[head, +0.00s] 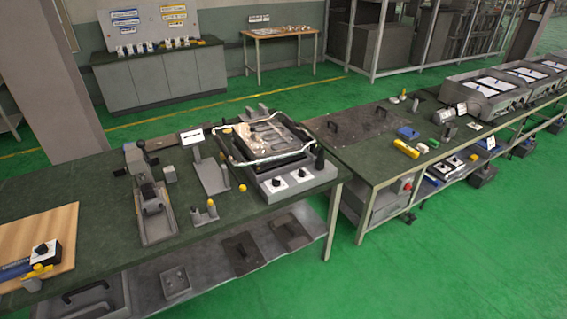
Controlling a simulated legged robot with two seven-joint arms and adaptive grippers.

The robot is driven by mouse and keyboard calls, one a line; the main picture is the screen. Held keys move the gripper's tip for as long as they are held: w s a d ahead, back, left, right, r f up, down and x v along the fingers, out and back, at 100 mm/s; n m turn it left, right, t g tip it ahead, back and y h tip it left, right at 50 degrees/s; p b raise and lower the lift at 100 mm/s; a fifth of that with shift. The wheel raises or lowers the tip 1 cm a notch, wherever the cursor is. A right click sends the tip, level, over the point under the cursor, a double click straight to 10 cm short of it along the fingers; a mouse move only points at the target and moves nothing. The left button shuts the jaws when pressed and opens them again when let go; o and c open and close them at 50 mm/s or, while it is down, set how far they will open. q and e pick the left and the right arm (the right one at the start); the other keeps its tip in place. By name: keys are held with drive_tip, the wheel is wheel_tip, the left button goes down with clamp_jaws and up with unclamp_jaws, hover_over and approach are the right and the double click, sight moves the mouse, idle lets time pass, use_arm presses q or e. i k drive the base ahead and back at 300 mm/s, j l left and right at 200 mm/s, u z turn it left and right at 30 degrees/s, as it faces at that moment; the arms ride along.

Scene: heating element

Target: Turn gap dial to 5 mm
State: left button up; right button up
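A grey machine (314,181) with an open tray-like top stands at the right end of the near green workbench. Its sloped front carries two black dials on white plates, a left dial (277,182) and a right dial (302,173). Another black dial on a white plate (42,250) sits on a dark box at the far left, over a wooden board. The markings are too small to read, so I cannot tell which one is the gap dial or where any pointer stands. Neither of my grippers is in view.
A grey lever fixture (155,212), a grey upright bracket (212,176) and small yellow-topped pegs stand on the near bench (110,240). A second bench (385,170) with a yellow object (406,149) stands right, across a gap. Green floor (450,260) is clear at lower right.

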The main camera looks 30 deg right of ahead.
sight(275, 183)
drive_tip(key=i+l, duration=0.15)
drive_tip(key=l, duration=0.25)
drive_tip(key=i+l+z, duration=0.15)
drive_tip(key=l, duration=0.25)
drive_tip(key=i+l, duration=0.15)
drive_tip(key=l, duration=0.25)
drive_tip(key=i+l+z, duration=0.1)
drive_tip(key=l, duration=0.3)
drive_tip(key=i, duration=0.05)
